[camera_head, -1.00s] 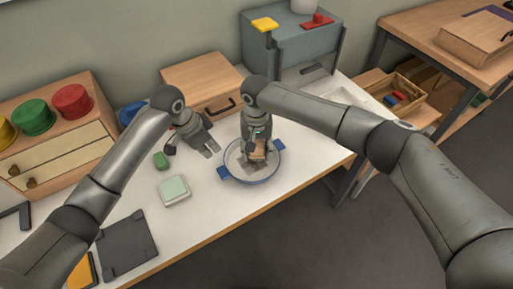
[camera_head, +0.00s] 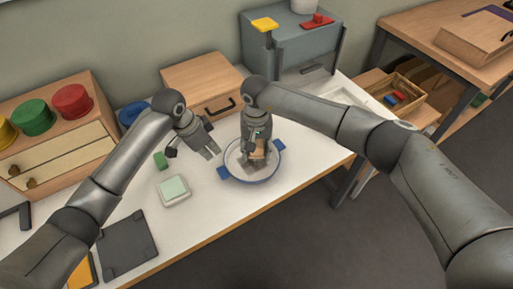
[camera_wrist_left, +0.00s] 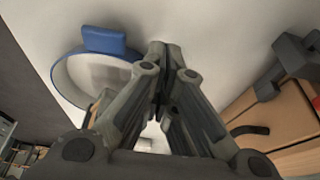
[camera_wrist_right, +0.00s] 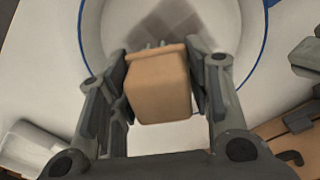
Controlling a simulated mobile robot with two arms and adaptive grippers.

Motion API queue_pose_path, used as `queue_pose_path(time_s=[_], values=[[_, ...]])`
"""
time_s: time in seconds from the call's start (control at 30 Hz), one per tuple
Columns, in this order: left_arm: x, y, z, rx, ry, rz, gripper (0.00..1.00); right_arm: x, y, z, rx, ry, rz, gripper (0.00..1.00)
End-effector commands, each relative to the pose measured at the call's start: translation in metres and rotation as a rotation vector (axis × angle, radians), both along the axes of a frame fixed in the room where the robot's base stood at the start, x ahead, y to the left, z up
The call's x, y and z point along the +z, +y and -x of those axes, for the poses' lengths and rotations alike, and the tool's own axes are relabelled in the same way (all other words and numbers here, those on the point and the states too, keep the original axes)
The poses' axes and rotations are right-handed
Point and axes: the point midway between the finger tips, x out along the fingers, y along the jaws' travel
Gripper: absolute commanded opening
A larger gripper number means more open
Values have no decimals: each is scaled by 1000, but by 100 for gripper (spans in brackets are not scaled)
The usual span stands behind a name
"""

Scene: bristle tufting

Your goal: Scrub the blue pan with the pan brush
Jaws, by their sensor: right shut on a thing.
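The blue pan (camera_head: 270,166), with a pale inside, blue rim and blue handles, sits on the white table. Grey patches show on its floor in the right wrist view (camera_wrist_right: 222,20). My right gripper (camera_head: 255,158) is inside the pan's outline, shut on the pan brush, a wooden block (camera_wrist_right: 158,88) with grey bristles facing the pan floor. I cannot tell whether the bristles touch it. My left gripper (camera_head: 211,154) is just left of the pan, its fingers together and empty; the left wrist view shows the pan's blue handle (camera_wrist_left: 103,40) beside them.
A dark flat tray (camera_head: 127,245) is at the front left. A wooden drawer box (camera_head: 200,78) stands behind. The table's front edge is close to the pan.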

Motion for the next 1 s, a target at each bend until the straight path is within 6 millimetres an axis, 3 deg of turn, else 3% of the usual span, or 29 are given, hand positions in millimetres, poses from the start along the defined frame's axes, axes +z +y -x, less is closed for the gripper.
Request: queue_pose_path(time_s=[1.0], values=[[-21,0,0,0,1,0,0,0,0,0,0,0,0,27]])
